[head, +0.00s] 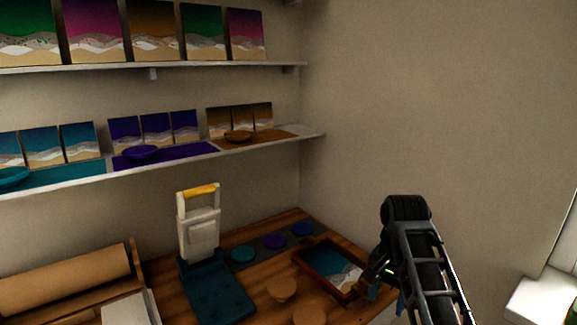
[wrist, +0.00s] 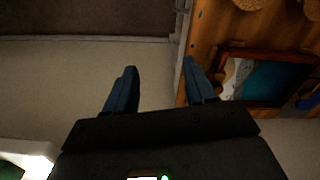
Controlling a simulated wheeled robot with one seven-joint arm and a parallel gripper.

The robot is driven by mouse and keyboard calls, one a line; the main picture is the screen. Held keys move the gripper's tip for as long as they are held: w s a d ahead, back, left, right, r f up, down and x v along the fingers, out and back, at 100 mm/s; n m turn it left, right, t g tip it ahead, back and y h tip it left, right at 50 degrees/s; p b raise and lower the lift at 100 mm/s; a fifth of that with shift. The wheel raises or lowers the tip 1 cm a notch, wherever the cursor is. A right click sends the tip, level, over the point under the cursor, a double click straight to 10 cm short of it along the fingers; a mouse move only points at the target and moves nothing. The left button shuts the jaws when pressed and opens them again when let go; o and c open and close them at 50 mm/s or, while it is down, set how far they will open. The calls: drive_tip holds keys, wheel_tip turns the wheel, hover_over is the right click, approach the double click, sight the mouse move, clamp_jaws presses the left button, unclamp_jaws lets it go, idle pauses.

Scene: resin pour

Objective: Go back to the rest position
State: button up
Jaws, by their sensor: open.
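My gripper (wrist: 163,80) is open and empty in the wrist view, its two blue fingers spread apart over the table's edge and the pale floor. In the head view my arm hangs at the right, and the gripper (head: 387,283) shows only in part beside the tray's right corner. The framed tray (head: 306,263) holds a blue, white and sand-coloured wave picture and lies on the wooden table (head: 245,297). The tray also shows in the wrist view (wrist: 236,98), to the right of the fingers and apart from them.
A dark teal board with a white upright and yellow handle (head: 200,190) stands left of the tray. Two round wooden pieces (head: 282,289) sit in front. A brown roll (head: 65,280) is at left. Shelves (head: 160,165) hold pictures and bowls.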

drive_tip(key=s+d+f+n+t, duration=0.1)
drive_tip(key=s+f+t, duration=0.1)
drive_tip(key=s+f, duration=0.35)
drive_tip(key=s+d+f+n+t, duration=0.1)
drive_tip(key=s+f, duration=0.2)
drive_tip(key=f, duration=0.6)
drive_tip(key=s+f+n+t, duration=0.1)
drive_tip(key=s+f+t, duration=0.1)
drive_tip(key=s, duration=0.6)
drive_tip(key=s+f+n+t, duration=0.1)
drive_tip(key=s+f+t, duration=0.15)
drive_tip(key=s, duration=0.55)
drive_tip(key=s+r+n+t, duration=0.15)
drive_tip(key=s+r, duration=0.25)
drive_tip(key=s, duration=0.4)
drive_tip(key=s+r+n+t, duration=0.1)
drive_tip(key=s+r+t, duration=0.1)
drive_tip(key=s+r, duration=0.45)
drive_tip(key=s+a+r+n+t, duration=0.1)
drive_tip(key=s+r+t, duration=0.2)
drive_tip(key=s+r, duration=0.8)
wheel_tip(320, 180, up, 4)
drive_tip(key=shift+a+f+t, duration=0.1)
drive_tip(key=shift+a+t, duration=0.25)
drive_tip(key=shift+t, duration=0.05)
